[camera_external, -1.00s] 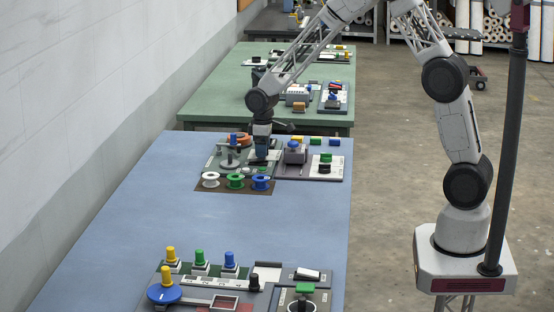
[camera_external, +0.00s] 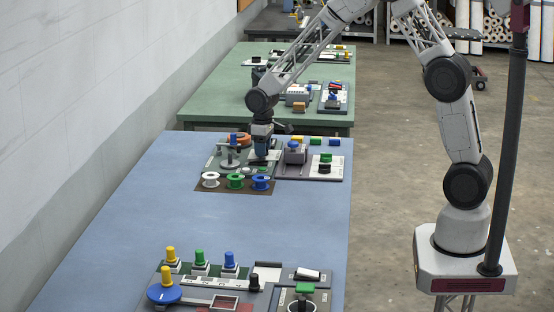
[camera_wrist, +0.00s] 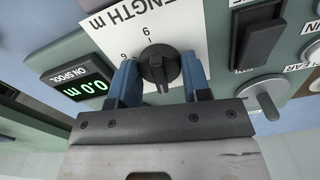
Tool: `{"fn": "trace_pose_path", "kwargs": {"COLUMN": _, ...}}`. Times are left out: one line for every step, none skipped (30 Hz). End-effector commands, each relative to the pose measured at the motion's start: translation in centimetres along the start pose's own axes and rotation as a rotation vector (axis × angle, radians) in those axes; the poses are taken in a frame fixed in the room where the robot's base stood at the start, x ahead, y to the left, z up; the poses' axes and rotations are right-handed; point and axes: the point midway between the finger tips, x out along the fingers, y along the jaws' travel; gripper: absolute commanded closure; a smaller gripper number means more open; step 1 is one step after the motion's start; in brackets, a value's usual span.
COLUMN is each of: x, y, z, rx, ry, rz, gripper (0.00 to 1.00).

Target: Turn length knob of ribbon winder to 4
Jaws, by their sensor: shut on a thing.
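The black length knob (camera_wrist: 158,65) of the ribbon winder sits on a white dial plate marked "LENGTH m" (camera_wrist: 110,24) in the wrist view. My gripper (camera_wrist: 160,72) has its two blue fingers on either side of the knob and is shut on it. A few numerals show around the knob, but the fingers and knob hide the rest, so I cannot tell which one the pointer marks. In the external view my gripper (camera_external: 263,150) reaches down over the ribbon winder (camera_external: 225,163) at the far end of the blue table and hides the knob.
A display (camera_wrist: 78,85) labelled "ON SPOOL" reads 0.0 m. A black rocker switch (camera_wrist: 260,40) and a grey lever (camera_wrist: 262,94) sit close to the right finger. White, green and blue spools (camera_external: 235,181) stand before the winder. The table's middle (camera_external: 200,220) is clear.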

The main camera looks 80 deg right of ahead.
Motion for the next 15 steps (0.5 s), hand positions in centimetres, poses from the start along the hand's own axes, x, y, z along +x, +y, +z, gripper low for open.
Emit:
{"fn": "trace_pose_path", "kwargs": {"x": -0.03, "y": -0.04, "z": 0.01, "rx": 0.032, "ry": 0.000, "rz": 0.000, "gripper": 0.80}}
{"fn": "trace_pose_path", "kwargs": {"x": -0.06, "y": -0.03, "z": -0.02, "rx": 0.054, "ry": 0.000, "rz": 0.000, "gripper": 0.80}}
{"fn": "trace_pose_path", "kwargs": {"x": -0.06, "y": -0.03, "z": -0.02, "rx": 0.086, "ry": 0.001, "rz": 0.000, "gripper": 0.80}}
{"fn": "trace_pose_path", "kwargs": {"x": -0.05, "y": -0.03, "z": 0.00, "rx": 0.112, "ry": 0.000, "rz": 0.000, "gripper": 0.80}}
{"fn": "trace_pose_path", "kwargs": {"x": -0.07, "y": -0.03, "z": 0.00, "rx": 0.138, "ry": 0.001, "rz": 0.000, "gripper": 0.80}}
{"fn": "trace_pose_path", "kwargs": {"x": -0.09, "y": -0.03, "z": 0.00, "rx": 0.173, "ry": 0.001, "rz": 0.000, "gripper": 0.80}}
{"fn": "trace_pose_path", "kwargs": {"x": -0.07, "y": -0.03, "z": 0.01, "rx": 0.201, "ry": 0.001, "rz": 0.000, "gripper": 0.80}}
{"fn": "trace_pose_path", "kwargs": {"x": -0.04, "y": -0.03, "z": 0.01, "rx": 0.229, "ry": 0.000, "rz": 0.000, "gripper": 0.80}}
{"fn": "trace_pose_path", "kwargs": {"x": -0.06, "y": -0.02, "z": -0.01, "rx": 0.266, "ry": 0.001, "rz": 0.000, "gripper": 0.80}}
{"fn": "trace_pose_path", "kwargs": {"x": -0.08, "y": -0.02, "z": -0.03, "rx": 0.295, "ry": 0.001, "rz": 0.000, "gripper": 0.80}}
{"fn": "trace_pose_path", "kwargs": {"x": -0.08, "y": -0.02, "z": -0.03, "rx": 0.324, "ry": 0.001, "rz": 0.000, "gripper": 0.80}}
{"fn": "trace_pose_path", "kwargs": {"x": -0.06, "y": -0.02, "z": 0.00, "rx": 0.362, "ry": 0.001, "rz": 0.000, "gripper": 0.80}}
{"fn": "trace_pose_path", "kwargs": {"x": -0.08, "y": -0.02, "z": 0.00, "rx": 0.391, "ry": 0.001, "rz": 0.000, "gripper": 0.80}}
{"fn": "trace_pose_path", "kwargs": {"x": -0.10, "y": -0.02, "z": -0.01, "rx": 0.419, "ry": 0.001, "rz": 0.000, "gripper": 0.80}}
{"fn": "trace_pose_path", "kwargs": {"x": -0.09, "y": -0.02, "z": -0.01, "rx": 0.457, "ry": 0.001, "rz": 0.000, "gripper": 0.80}}
